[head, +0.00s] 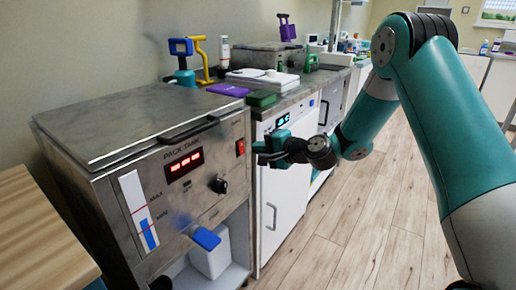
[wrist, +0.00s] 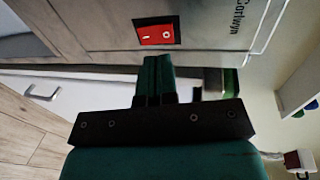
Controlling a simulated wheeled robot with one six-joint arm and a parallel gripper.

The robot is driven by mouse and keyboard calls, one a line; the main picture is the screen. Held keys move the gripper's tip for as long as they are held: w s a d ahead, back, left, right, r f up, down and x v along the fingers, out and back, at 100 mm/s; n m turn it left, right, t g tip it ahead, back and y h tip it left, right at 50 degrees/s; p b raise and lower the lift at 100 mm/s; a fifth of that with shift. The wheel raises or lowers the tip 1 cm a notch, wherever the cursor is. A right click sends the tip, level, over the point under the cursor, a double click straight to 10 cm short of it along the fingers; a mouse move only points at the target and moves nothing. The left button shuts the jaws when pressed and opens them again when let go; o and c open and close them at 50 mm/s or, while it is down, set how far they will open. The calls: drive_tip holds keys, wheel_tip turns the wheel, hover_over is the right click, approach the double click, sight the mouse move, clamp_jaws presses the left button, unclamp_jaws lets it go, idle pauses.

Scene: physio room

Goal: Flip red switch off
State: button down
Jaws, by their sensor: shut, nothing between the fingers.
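The red switch (head: 240,147) is a small rocker on the right side of the front panel of the metal pack tank (head: 150,112). My gripper (head: 258,150) is shut and empty, just right of the switch in the head view. In the wrist view the closed fingers (wrist: 157,62) point at the switch's lower edge. I cannot tell whether they touch it.
The panel also carries a lit red display (head: 184,166) and a black knob (head: 218,185). A white cabinet (head: 285,205) stands right of the tank, close behind my gripper. The wooden floor (head: 365,215) is clear.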

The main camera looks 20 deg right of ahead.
drive_tip(key=r+v, duration=0.1)
drive_tip(key=v, duration=0.9)
drive_tip(key=shift+r, duration=0.45)
drive_tip(key=shift+s+a, duration=0.1)
drive_tip(key=shift+a, duration=0.05)
drive_tip(key=s+a+r+n+g, duration=0.3)
drive_tip(key=s+a+n+g, duration=0.7)
drive_tip(key=s+a, duration=0.4)
drive_tip(key=s+r+n+g+h, duration=0.15)
drive_tip(key=s+n+h, duration=0.25)
drive_tip(key=s+n, duration=0.75)
drive_tip(key=s+d+r+m+p, duration=0.1)
drive_tip(key=s+r+m+p, duration=0.2)
drive_tip(key=r+p, duration=1.9)
drive_tip(key=shift+s+g+h+p, duration=0.3)
drive_tip(key=shift+s+g, duration=0.15)
drive_tip(key=shift+s, duration=0.15)
